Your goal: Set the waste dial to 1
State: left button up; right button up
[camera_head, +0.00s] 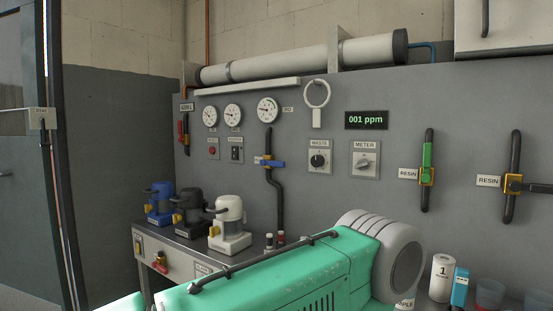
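The waste dial (319,160) is a black round knob on a pale plate labelled WASTE, mounted on the grey wall panel near the middle of the head view. Its scale marks are too small to read, so I cannot tell its setting. Nothing touches it or covers it. Neither of my grippers shows in this view.
The METER dial (365,161) is just right of the waste dial, under a display (367,120) reading 001 ppm. A blue-handled valve (270,162) is to its left. Several small pumps stand on a bench (180,255) at lower left. A teal shape blocks the lower middle.

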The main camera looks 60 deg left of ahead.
aim_at(317, 161)
jog(key=u, duration=1.5)
